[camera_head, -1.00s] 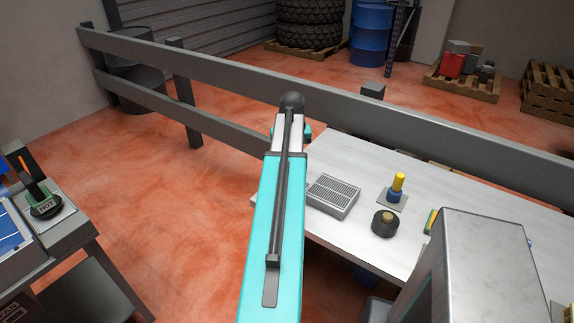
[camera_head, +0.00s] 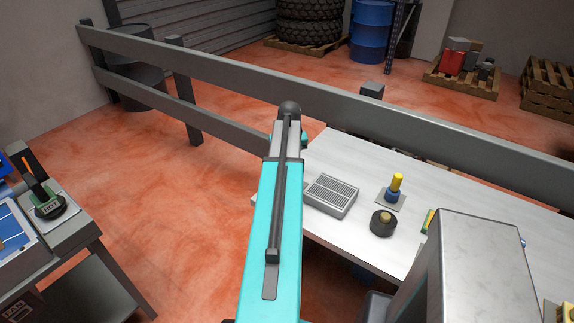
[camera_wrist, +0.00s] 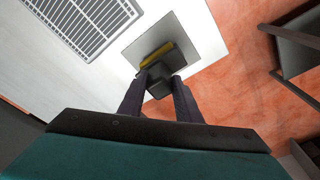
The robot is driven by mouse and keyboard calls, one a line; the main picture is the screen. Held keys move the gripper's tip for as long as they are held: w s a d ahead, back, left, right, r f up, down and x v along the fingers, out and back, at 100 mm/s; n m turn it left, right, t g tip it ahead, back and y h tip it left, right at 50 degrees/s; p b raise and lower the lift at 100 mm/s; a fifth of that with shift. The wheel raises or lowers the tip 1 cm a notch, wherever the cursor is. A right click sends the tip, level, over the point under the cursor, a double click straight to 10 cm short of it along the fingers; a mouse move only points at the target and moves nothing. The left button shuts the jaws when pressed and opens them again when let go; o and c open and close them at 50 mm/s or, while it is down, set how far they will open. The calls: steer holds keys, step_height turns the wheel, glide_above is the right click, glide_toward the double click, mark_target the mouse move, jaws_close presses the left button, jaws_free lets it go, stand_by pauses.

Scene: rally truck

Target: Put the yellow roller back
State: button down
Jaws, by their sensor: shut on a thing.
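My gripper (camera_wrist: 160,90) shows in the wrist view with its two dark fingers shut on a dark block-like part. A yellow strip (camera_wrist: 154,56) shows along the far side of that part; I take the two together as the yellow roller. It is over a grey square plate (camera_wrist: 135,50) on the white table, and I cannot tell whether it touches the plate. In the head view my own arm hides the gripper, the roller and the plate.
A grey slotted box (camera_head: 331,196) stands on the white table (camera_head: 345,150), also in the wrist view (camera_wrist: 85,22). To its right are a yellow-topped blue item (camera_head: 396,187) and a dark round item (camera_head: 382,223). A grey rail (camera_head: 330,105) runs behind. Another bench (camera_head: 85,225) stands left.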

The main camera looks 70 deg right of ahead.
steer(key=shift+f, duration=0.15)
steer(key=c, duration=1.3)
jaws_free()
steer(key=shift+b, duration=0.3)
steer(key=shift+s+a+r+b, duration=0.15)
steer(key=shift+r+b, duration=0.85)
steer(key=shift+r, duration=1.05)
step_height(320, 180, up, 10)
steer(key=a+b, duration=0.1)
steer(key=b, duration=0.1)
steer(key=shift+s+f, duration=0.2)
steer(key=shift+s, duration=0.15)
steer(key=shift+a+f, duration=0.1)
